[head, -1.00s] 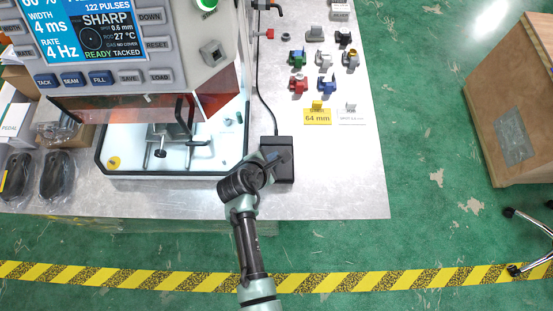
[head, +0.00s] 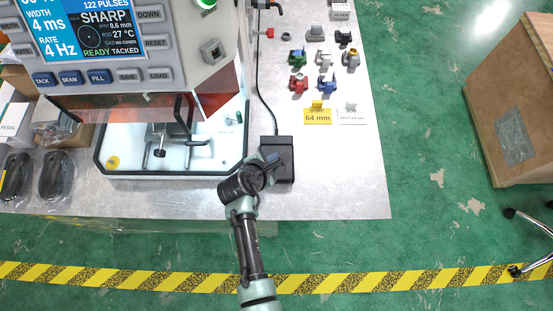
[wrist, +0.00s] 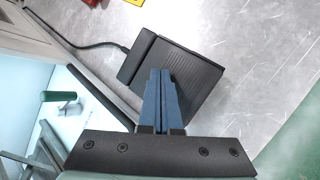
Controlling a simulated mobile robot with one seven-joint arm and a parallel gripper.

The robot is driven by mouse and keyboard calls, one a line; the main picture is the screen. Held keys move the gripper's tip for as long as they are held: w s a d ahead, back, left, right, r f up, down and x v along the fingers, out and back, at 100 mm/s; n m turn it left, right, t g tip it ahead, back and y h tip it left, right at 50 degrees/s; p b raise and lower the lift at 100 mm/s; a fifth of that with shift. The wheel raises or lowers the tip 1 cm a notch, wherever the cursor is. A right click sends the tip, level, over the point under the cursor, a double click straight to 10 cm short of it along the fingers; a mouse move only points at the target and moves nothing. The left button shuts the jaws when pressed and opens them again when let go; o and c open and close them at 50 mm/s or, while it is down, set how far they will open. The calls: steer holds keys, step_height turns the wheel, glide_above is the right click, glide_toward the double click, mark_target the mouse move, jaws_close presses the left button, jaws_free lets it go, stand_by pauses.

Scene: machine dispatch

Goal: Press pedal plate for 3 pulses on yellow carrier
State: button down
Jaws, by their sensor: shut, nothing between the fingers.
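The black pedal (head: 284,144) lies on the metal bench right of the machine, with a cable running from its back. In the wrist view its ribbed plate (wrist: 195,72) lies under my blue fingers. My gripper (head: 277,159) is shut and empty, with its fingertips (wrist: 160,72) over the plate; I cannot tell whether they touch it. The machine's screen (head: 100,30) reads 122 pulses, 4 ms, 4 Hz, SHARP, READY TACKED. A yellow round piece (head: 113,162) lies in the lit chamber; I cannot tell whether it belongs to the yellow carrier.
Several coloured clamp-like parts (head: 298,84) stand at the bench's back right. A yellow 64 mm card (head: 317,117) and a white card (head: 352,117) lie before them. Dark mouse-shaped objects (head: 56,176) sit at left. Bench right of the pedal is clear.

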steer(key=shift+s+f, duration=0.15)
steer(key=shift+f, duration=0.4)
steer(key=shift+r, duration=0.1)
stand_by(0.3)
steer(key=shift+w+r+p, duration=0.2)
steer(key=shift+r+p, duration=0.65)
steer(key=shift+r, duration=0.15)
steer(key=r+p, duration=0.5)
steer(key=shift+w+r, duration=0.1)
steer(key=shift+w, duration=0.2)
steer(key=shift+s, duration=0.1)
stand_by(0.4)
